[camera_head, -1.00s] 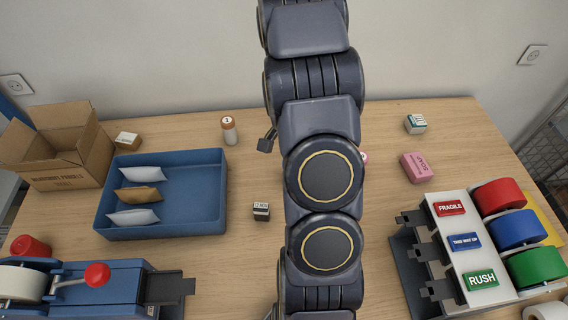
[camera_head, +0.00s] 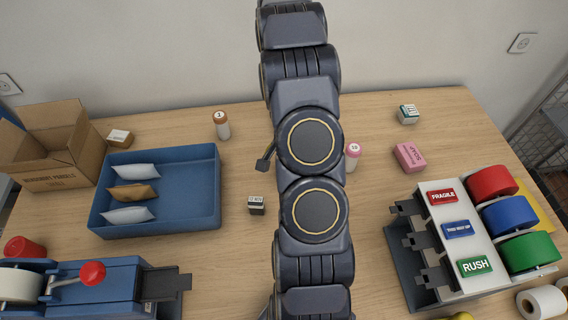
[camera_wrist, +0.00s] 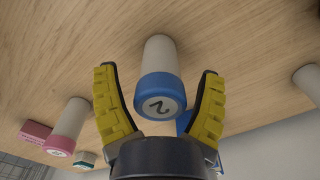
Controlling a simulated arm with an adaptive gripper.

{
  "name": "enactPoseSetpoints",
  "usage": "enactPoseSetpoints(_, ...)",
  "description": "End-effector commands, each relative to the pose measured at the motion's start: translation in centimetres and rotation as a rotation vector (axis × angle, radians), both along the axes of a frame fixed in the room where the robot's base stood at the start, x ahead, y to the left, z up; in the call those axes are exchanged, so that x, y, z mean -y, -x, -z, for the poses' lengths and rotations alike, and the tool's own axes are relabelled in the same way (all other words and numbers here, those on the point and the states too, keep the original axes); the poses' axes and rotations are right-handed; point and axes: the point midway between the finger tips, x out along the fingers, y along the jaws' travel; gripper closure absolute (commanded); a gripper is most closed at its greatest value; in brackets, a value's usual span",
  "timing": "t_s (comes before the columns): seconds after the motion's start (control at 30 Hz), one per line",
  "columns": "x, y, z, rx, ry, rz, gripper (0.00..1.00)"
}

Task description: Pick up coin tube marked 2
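The coin tube marked 2 (camera_wrist: 160,75) is white with a blue cap; the 2 shows on the cap's end in the wrist view. My gripper (camera_wrist: 158,71) is open, with one yellow-padded finger on each side of this tube. Gaps show between the fingers and the tube, so it is not clamped. In the head view my arm hides the tube and most of my gripper.
A pink-capped tube (camera_head: 352,156) and a brown-capped tube (camera_head: 221,125) stand on either side of my arm. A small stamp block (camera_head: 256,205), a blue tray (camera_head: 207,205) with envelopes, a pink soap box (camera_head: 409,157) and a label dispenser (camera_head: 440,235) surround the area.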

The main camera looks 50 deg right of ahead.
Motion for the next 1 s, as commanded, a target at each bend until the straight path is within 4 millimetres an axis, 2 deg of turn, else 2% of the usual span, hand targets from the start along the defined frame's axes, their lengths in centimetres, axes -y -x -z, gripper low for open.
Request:
enactPoseSetpoints(0.03,0.0,0.0,0.0,0.000,0.000,0.000,0.54)
enactPoseSetpoints(0.07,0.0,0.0,0.0,0.000,0.000,0.000,0.67)
enactPoseSetpoints(0.1,0.0,0.0,0.0,0.000,0.000,0.000,0.84)
enactPoseSetpoints(0.13,0.0,0.0,0.0,0.000,0.000,0.000,0.91)
enactPoseSetpoints(0.57,0.0,0.0,-0.6,0.001,0.001,0.000,0.91)
enactPoseSetpoints(0.77,0.1,-0.1,-3.1,0.002,0.004,-0.001,0.91)
enactPoseSetpoints(1.0,0.1,-0.1,-7.9,0.004,0.007,-0.001,0.91)
